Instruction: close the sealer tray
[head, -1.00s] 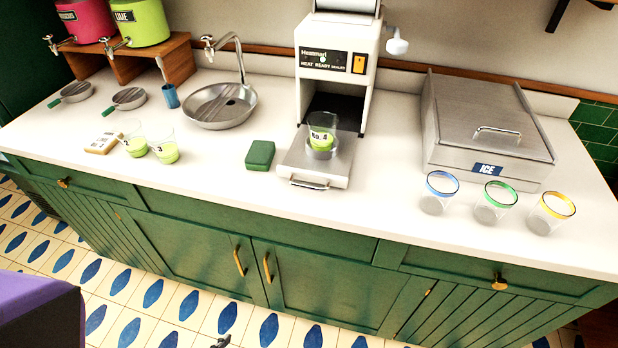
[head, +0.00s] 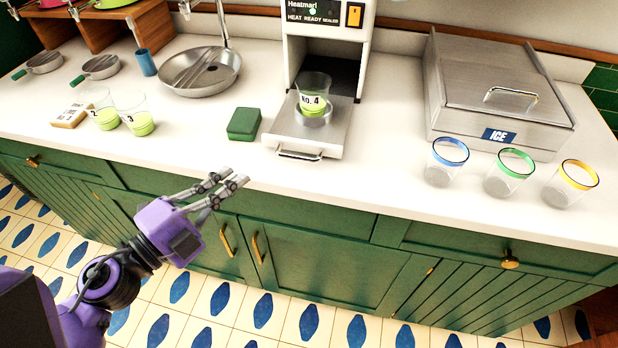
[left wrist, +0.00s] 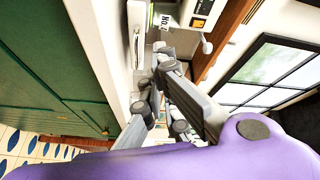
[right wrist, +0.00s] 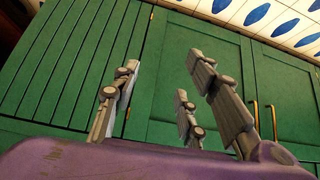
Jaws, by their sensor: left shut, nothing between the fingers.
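The sealer (head: 322,45) stands on the counter with its metal tray (head: 328,137) pulled out toward the front edge. A cup marked No. 4 (head: 313,97) with green liquid sits upright in the tray's holder. The tray's front handle (head: 299,155) faces me. My left gripper (head: 238,180) is shut and empty, in front of the counter edge, left of and below the tray handle. The left wrist view shows its fingers (left wrist: 152,92) pointing toward the sealer. My right gripper (right wrist: 160,85) shows only in the right wrist view, open and empty, facing green cabinet doors.
A green block (head: 244,124) lies left of the tray. Two cups of green liquid (head: 138,118) stand further left, near a steel sink (head: 201,74). An ice bin (head: 495,95) and three rimmed empty cups (head: 508,172) are at right.

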